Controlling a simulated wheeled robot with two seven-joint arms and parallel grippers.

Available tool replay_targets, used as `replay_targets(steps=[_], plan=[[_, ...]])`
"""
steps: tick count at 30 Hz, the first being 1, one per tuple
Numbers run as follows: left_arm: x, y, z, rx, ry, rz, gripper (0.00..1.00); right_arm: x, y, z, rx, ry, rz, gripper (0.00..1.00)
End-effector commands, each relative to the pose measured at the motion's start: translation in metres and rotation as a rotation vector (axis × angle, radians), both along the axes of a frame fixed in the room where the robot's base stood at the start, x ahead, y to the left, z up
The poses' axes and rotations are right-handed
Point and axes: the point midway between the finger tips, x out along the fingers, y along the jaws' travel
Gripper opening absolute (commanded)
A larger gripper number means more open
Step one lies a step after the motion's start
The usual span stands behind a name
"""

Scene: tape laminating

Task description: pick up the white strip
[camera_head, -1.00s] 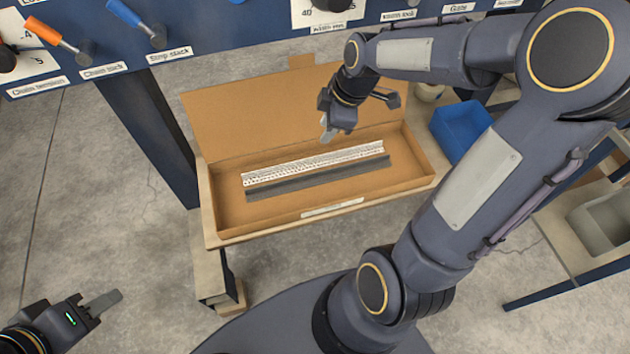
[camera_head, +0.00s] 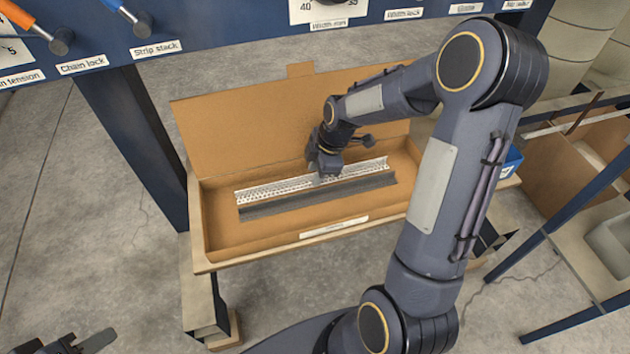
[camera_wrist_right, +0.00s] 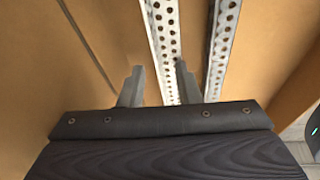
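The white strip (camera_head: 262,189), a long perforated profile, lies in an open cardboard box (camera_head: 232,236), behind a dark grey strip (camera_head: 300,203). My right gripper (camera_head: 322,178) is over the middle of the white strip. In the right wrist view my right gripper (camera_wrist_right: 158,88) is open. Its fingers stand apart on either side of one perforated white band (camera_wrist_right: 165,35); a second such band (camera_wrist_right: 222,45) runs to the right. I cannot tell whether the fingers touch the strip. My left gripper (camera_head: 92,343) is at the bottom left corner, mostly cut off.
The box's raised lid (camera_head: 245,120) stands behind the strips. A blue machine panel (camera_head: 215,30) with labels and handles runs along the top. A blue bin (camera_head: 511,160) is partly hidden behind my right arm.

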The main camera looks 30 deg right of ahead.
Motion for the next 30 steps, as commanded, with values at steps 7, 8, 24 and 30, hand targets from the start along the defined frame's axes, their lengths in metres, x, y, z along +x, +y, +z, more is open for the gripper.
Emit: replay_targets(steps=[7,8,24,30], plan=[[0.0000,0.0000,0.0002,0.000,0.000,0.000,0.36,0.0001,0.0001,0.0000,0.000,0.000,0.000,0.25],[0.0000,0.0000,0.0002,0.000,0.000,0.000,0.36,0.0001,0.0001,0.0000,0.000,0.000,0.000,0.21],[0.0000,0.0000,0.0000,0.000,0.000,0.000,0.36,-0.0004,0.0003,-0.0006,0.001,0.001,-0.002,0.00],[0.0000,0.0000,0.0007,0.000,0.000,0.000,0.36,-0.0006,0.0003,0.0008,0.001,0.002,-0.002,0.00]])
